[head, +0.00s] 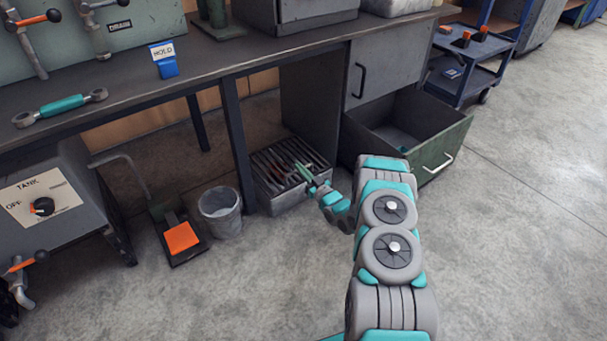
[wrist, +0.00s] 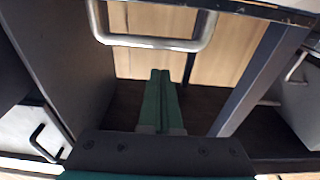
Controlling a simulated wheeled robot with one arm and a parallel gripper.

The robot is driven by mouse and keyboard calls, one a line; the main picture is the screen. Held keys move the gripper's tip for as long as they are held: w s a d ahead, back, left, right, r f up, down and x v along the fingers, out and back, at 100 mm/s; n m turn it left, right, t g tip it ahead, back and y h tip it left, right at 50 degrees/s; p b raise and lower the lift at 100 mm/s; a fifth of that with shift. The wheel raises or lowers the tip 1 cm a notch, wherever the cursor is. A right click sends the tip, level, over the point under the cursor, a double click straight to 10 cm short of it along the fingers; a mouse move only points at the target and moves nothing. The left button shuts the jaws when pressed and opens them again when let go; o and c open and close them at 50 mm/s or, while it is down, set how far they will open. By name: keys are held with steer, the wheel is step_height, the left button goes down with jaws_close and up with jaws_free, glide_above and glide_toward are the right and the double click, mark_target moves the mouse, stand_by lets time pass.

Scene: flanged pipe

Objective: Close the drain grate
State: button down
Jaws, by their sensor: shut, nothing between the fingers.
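The drain grate (head: 270,163) is a set of dark slats on top of a grey box on the floor under the workbench. From this angle I cannot tell whether it sits open or fully closed. My gripper (head: 303,172) is at the right part of the grate in the head view; whether it touches the slats is unclear. In the wrist view its green fingers (wrist: 160,78) are shut together with nothing between them. A grey U-shaped metal bar (wrist: 150,42) crosses above the fingertips in that view; I cannot tell what it belongs to.
A bench leg (head: 238,145) and a bin (head: 220,212) stand left of the grate. A cabinet with an open green drawer (head: 447,150) is to the right. An orange pedal (head: 181,238) lies further left. The floor in front is clear.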

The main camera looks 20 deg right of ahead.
steer(key=s+d+f, duration=0.1)
steer(key=s+f, duration=0.4)
steer(key=f, duration=0.1)
steer(key=shift+s+d+f+p, duration=0.15)
steer(key=shift+s+d+p, duration=0.2)
steer(key=shift+p, duration=0.1)
